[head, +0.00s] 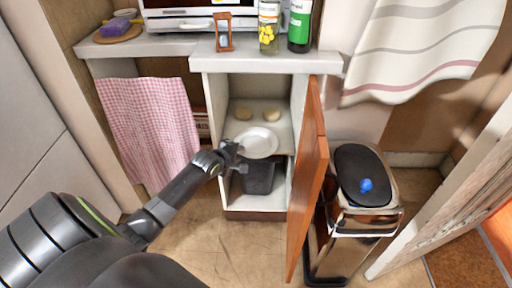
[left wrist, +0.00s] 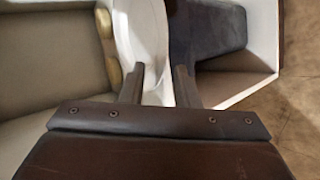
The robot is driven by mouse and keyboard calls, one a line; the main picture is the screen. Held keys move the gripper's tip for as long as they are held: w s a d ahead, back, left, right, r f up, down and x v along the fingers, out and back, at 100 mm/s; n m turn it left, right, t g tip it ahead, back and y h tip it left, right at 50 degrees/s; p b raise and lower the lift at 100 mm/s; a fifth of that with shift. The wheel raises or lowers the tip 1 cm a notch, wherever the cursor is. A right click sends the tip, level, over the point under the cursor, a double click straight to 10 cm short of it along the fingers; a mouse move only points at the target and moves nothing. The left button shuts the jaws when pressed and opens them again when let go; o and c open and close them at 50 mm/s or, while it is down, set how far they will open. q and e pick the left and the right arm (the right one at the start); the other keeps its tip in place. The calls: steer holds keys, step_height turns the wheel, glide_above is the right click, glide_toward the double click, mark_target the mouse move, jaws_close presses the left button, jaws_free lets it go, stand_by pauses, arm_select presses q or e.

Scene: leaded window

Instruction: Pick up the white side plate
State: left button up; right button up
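The white side plate (head: 257,142) lies on the shelf inside the open cupboard, near the shelf's front edge. My left gripper (head: 234,158) is at the plate's left front rim. In the left wrist view, the plate (left wrist: 143,38) reaches into the gap between the two fingers of my left gripper (left wrist: 160,68), which stand apart. One finger overlaps the plate's face in that view. I cannot tell whether either finger touches the plate. My right gripper is not in view.
Two round tan items (head: 257,114) sit behind the plate. A dark bin (head: 259,176) stands below the shelf. The open orange-brown cupboard door (head: 308,185) bounds the right side, with a chrome pedal bin (head: 366,222) beyond it. A checked pink cloth (head: 150,128) hangs at left.

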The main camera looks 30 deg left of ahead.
arm_select(q)
steer(key=shift+x, duration=0.9)
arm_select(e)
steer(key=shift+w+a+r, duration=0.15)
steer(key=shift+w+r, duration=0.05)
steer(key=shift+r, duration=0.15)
arm_select(q)
jaws_close()
steer(key=shift+r, duration=0.15)
